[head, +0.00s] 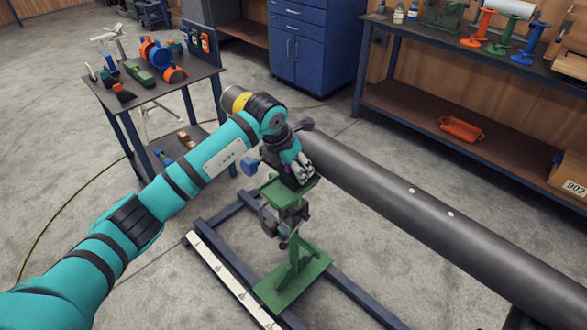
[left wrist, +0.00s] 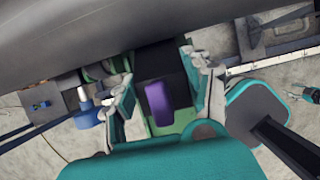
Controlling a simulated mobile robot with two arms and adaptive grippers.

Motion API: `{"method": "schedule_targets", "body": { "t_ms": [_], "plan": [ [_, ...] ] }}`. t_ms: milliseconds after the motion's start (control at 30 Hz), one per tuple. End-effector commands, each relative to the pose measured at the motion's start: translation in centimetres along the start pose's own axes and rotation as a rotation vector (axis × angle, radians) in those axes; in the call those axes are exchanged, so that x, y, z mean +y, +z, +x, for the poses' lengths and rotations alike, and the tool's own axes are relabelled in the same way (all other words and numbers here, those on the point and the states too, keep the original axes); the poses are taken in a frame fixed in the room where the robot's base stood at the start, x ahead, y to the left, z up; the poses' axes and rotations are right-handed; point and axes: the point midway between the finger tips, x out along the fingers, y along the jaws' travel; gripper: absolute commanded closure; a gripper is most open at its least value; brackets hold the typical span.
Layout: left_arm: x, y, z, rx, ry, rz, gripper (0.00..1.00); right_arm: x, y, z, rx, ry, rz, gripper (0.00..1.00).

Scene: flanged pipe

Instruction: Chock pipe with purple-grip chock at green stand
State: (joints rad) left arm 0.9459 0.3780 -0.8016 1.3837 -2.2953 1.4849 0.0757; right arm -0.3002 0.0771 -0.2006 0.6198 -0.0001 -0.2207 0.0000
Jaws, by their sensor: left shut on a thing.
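My left gripper (head: 298,175) is at the top of the stand, close beside the pipe. In the left wrist view, the chock's purple grip (left wrist: 158,103) sits between the two fingers of my left gripper (left wrist: 160,98), with a dark body around it. The chock is over the green top plate (left wrist: 175,128), next to the pipe (left wrist: 110,35). The fingers hide most of the chock in the head view. My right gripper is not in view.
A blue part (head: 251,166) sticks out left of the stand top. Dark floor rails (head: 355,295) surround the stand's base. A side table (head: 150,85) with orange and blue items stands at left. A workbench (head: 450,68) with small coloured stands is at the back right.

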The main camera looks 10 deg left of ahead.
Motion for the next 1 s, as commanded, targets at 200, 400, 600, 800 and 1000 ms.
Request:
{"method": "schedule_targets", "body": {
  "t_ms": [200, 400, 600, 800, 1000],
  "plan": [
    [-0.06, 0.48, 0.17, -0.002, 0.0, 0.001, 0.89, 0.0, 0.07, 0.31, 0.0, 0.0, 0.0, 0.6],
    [-0.06, 0.8, 0.29, -0.002, 0.0, 0.001, 0.89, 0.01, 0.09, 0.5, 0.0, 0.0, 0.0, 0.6],
    [-0.05, 0.77, 0.25, -0.001, 0.0, 0.001, 0.25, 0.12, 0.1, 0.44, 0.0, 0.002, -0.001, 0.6],
    [-0.04, 0.73, 0.27, -0.001, 0.0, 0.001, 0.23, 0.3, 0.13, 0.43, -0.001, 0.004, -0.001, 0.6],
    [-0.04, 0.68, 0.32, 0.001, 0.0, 0.0, 0.23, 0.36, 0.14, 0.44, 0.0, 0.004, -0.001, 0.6]
  ]
}}
